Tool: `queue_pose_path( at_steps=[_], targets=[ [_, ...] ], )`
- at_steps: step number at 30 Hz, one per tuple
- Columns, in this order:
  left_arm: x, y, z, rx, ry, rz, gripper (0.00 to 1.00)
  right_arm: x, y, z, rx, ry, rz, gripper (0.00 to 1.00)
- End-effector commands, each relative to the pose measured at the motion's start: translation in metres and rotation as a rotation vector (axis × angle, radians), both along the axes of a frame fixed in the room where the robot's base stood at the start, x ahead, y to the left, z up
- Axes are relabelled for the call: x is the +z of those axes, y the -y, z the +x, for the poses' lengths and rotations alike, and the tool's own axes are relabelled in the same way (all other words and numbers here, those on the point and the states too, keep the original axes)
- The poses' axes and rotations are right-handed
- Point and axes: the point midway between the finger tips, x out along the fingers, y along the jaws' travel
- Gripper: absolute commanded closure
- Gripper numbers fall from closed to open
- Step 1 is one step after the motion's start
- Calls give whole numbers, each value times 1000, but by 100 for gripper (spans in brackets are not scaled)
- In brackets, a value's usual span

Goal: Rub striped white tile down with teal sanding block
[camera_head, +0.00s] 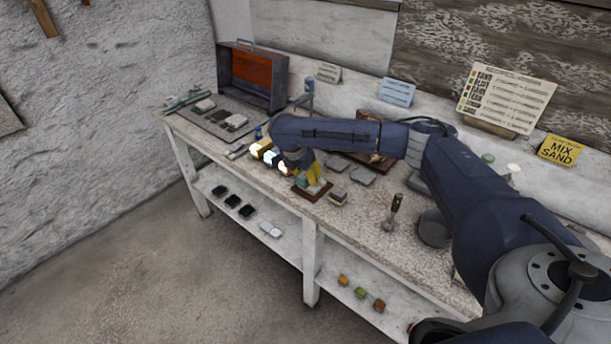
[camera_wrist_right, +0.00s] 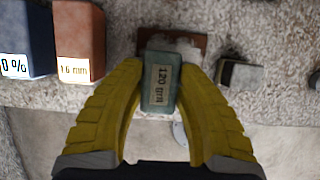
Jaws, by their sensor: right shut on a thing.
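My right gripper (camera_head: 313,172) is over the front part of the bench in the head view. The tray's brown edge also shows in the head view (camera_head: 312,195). I cannot make out stripes on the tile, nor whether the block touches it. My left gripper is not in view.
A blue block (camera_wrist_right: 27,40) and a reddish block (camera_wrist_right: 79,40) with labels stand left of the tray. A small pale-topped block (camera_head: 338,198) sits just right of it. A screwdriver-like tool (camera_head: 394,212) stands farther right. Flat grey pieces (camera_head: 362,176) lie behind.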

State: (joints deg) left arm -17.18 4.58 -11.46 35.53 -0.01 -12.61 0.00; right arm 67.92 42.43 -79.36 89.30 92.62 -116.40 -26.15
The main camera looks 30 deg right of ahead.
Motion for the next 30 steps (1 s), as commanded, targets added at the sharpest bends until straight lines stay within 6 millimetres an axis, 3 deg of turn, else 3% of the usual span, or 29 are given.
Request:
queue_pose_path(
  at_steps=[20,30],
  targets=[
    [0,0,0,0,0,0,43,-1,28,10,-2,-2,-3,100],
    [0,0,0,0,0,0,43,-1,19,6,0,-2,-2,100]
  ],
)
